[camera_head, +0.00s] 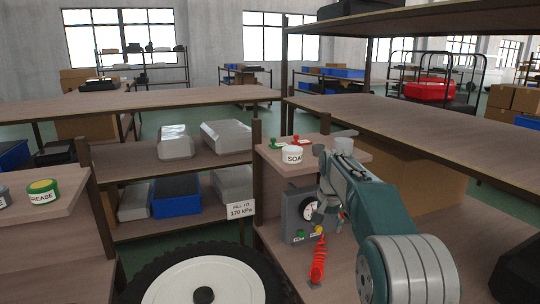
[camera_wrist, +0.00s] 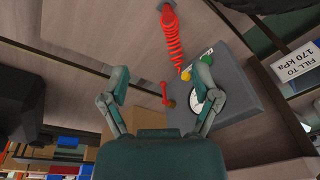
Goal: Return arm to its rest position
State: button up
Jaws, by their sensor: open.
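My arm reaches in from the lower right of the head view, and my gripper (camera_head: 318,205) hangs in front of a grey box with a round gauge (camera_head: 308,211). In the wrist view my gripper (camera_wrist: 163,82) has its two fingers spread wide, with nothing held between them. The grey box (camera_wrist: 245,120) lies beyond the fingers there, its dial partly hidden by the right finger. A coiled red hose (camera_head: 317,262) hangs below the gripper in the head view; the coil also shows in the wrist view (camera_wrist: 173,40).
A shelf board (camera_head: 420,130) runs above and right of my arm. A white soap jar (camera_head: 293,155) stands close to the gripper. A black-tyred wheel (camera_head: 205,280) is at lower left. A 170 kPa sign (camera_head: 240,206) and a grease can (camera_head: 42,192) stand further left.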

jog(key=s+r+n+t, duration=0.1)
jog(key=s+r, duration=0.3)
jog(key=s, duration=0.6)
jog(key=s+r+n+t, duration=0.1)
jog(key=s+r+n, duration=0.1)
jog(key=s+r, duration=0.5)
jog(key=s+f+n+t, duration=0.1)
jog(key=s+f, duration=0.3)
jog(key=s, duration=0.7)
jog(key=s+f+n+t, duration=0.1)
jog(key=s+f, duration=0.4)
jog(key=s, duration=0.6)
jog(key=shift+s+f+n, duration=0.2)
jog(key=shift+f+n, duration=0.1)
